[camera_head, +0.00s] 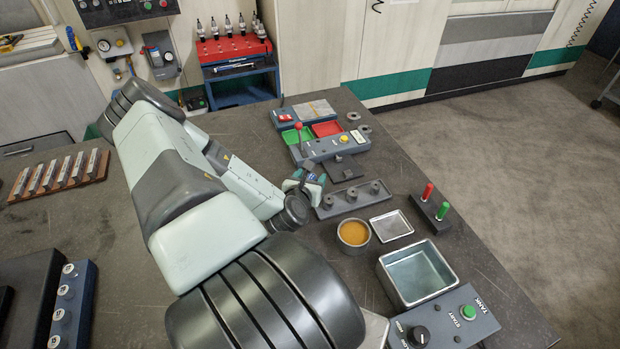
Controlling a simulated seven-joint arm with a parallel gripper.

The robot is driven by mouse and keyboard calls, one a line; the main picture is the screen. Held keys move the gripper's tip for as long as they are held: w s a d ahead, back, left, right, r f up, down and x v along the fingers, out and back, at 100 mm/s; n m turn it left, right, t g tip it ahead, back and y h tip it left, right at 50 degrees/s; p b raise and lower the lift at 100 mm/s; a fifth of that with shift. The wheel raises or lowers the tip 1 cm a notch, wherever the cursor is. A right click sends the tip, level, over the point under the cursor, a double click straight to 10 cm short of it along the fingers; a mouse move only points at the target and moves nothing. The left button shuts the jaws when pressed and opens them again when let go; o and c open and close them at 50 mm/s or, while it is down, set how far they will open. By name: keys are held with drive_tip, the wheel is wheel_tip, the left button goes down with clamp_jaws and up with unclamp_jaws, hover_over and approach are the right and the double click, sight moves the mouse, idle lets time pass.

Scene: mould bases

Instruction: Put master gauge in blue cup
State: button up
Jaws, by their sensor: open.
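My arm reaches across the bench, and its wrist ends beside the grey rack. My gripper (308,183) shows only as a small, partly hidden part at the left end of that rack; its fingertips are not clear and I see nothing held in it. I cannot pick out the master gauge for certain. The grey rack (333,207) carries dark round pieces (352,195), and two grey rings (353,117) lie at the far right of the bench. No blue cup is clearly visible; my arm hides part of the bench.
A grey round pot (354,246) with orange contents, a shallow tray (391,225) and an open metal tank (437,287) stand right of my arm. A stand with red and green handles (430,212) is near the edge. Green and red trays (327,128) lie farther back.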

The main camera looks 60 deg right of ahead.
drive_tip(key=v, duration=1)
drive_tip(key=shift+a+r, duration=0.2)
drive_tip(key=shift+a, duration=0.15)
